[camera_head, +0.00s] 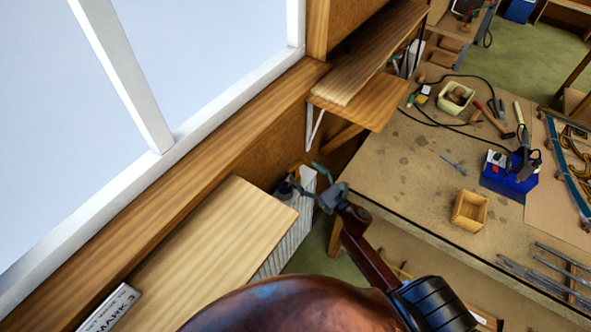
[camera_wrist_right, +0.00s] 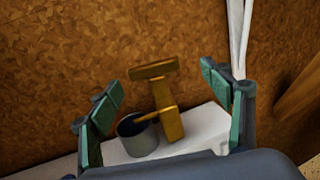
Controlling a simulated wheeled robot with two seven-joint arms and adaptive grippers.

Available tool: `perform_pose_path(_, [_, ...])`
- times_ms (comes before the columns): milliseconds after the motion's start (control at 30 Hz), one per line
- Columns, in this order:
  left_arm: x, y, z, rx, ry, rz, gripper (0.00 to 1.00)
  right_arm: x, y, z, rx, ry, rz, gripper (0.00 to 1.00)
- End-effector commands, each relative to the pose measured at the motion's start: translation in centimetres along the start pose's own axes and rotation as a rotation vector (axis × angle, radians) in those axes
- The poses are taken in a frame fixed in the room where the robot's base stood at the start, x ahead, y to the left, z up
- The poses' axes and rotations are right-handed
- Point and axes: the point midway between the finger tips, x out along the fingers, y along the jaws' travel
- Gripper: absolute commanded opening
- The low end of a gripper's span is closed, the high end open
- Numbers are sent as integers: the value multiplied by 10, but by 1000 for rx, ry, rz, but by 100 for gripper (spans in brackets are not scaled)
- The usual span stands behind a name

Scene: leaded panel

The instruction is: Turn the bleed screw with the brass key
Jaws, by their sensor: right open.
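The brass key (camera_wrist_right: 163,105) shows in the right wrist view as a T shape with a broad top bar and a thick shank. It stands tilted at the white radiator top (camera_wrist_right: 203,122). A grey cup-like cylinder (camera_wrist_right: 142,143) is just left of the shank, with a short brass piece reaching over its rim. I cannot make out the bleed screw. My right gripper (camera_wrist_right: 160,88) is open, its green-padded fingers on either side of the key, apart from it. In the head view the right gripper (camera_head: 308,180) is above the radiator (camera_head: 296,240). My left gripper is not in view.
A wooden shelf (camera_head: 225,235) lies left of the radiator under the window. A wall shelf (camera_head: 365,100) overhangs behind the gripper. On the right, a workbench (camera_head: 400,190) holds a wooden box (camera_head: 469,211), a blue tool (camera_head: 508,178) and several hand tools.

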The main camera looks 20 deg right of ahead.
Motion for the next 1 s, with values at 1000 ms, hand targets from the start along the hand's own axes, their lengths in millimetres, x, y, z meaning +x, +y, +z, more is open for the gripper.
perform_pose_path(1000, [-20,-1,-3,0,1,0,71,49,7,-6,4,2,-1,47])
